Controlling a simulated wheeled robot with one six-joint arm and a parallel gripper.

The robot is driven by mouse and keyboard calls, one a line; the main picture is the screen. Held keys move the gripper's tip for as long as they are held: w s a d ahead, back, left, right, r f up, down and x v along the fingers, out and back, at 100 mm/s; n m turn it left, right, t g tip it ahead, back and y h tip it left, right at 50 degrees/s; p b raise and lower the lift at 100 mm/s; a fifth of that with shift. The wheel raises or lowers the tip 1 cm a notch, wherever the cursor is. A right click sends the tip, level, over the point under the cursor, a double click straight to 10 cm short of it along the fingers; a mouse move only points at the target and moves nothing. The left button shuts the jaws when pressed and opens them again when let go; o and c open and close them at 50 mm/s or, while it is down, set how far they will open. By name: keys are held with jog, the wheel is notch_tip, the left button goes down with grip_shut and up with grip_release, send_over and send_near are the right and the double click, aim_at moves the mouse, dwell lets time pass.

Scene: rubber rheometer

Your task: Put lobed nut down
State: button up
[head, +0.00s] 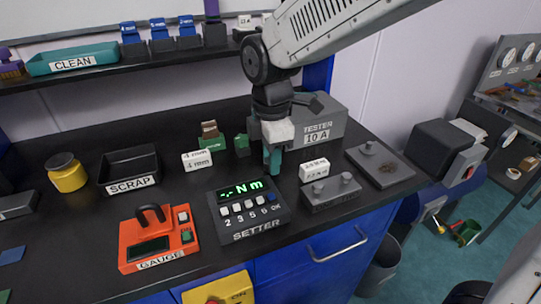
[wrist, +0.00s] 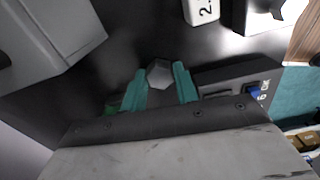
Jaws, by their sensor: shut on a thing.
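My gripper (head: 272,160) hangs above the black bench, just behind the setter (head: 248,212), its teal fingers pointing down. In the wrist view the fingers of my gripper (wrist: 160,85) are shut on a small grey many-sided piece, the lobed nut (wrist: 159,72), held at the fingertips. The nut cannot be made out in the head view. I cannot tell whether it touches the bench. The setter's dark edge (wrist: 225,78) lies just right of the fingers in the wrist view.
The grey tester (head: 318,125) stands behind and right of my gripper. A grey block with two knobs (head: 331,195), a white label block (head: 314,170) and a dark plate (head: 381,165) lie to the right. The orange gauge (head: 158,240) and scrap tray (head: 130,172) are left.

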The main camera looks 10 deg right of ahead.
jog(key=shift+f, duration=0.1)
jog(key=o, duration=1)
jog(key=shift+c, duration=0.2)
notch_tip(320, 180, up, 12)
jog(key=s+d+f+m, duration=0.2)
jog(key=s+d+m, duration=0.7)
jog(key=d+m, duration=0.1)
jog(key=s+d+f+m+t, duration=0.1)
jog(key=s+d+f+m, duration=0.2)
jog(key=s+d+m, duration=0.7)
jog(key=shift+s+d+f, duration=0.3)
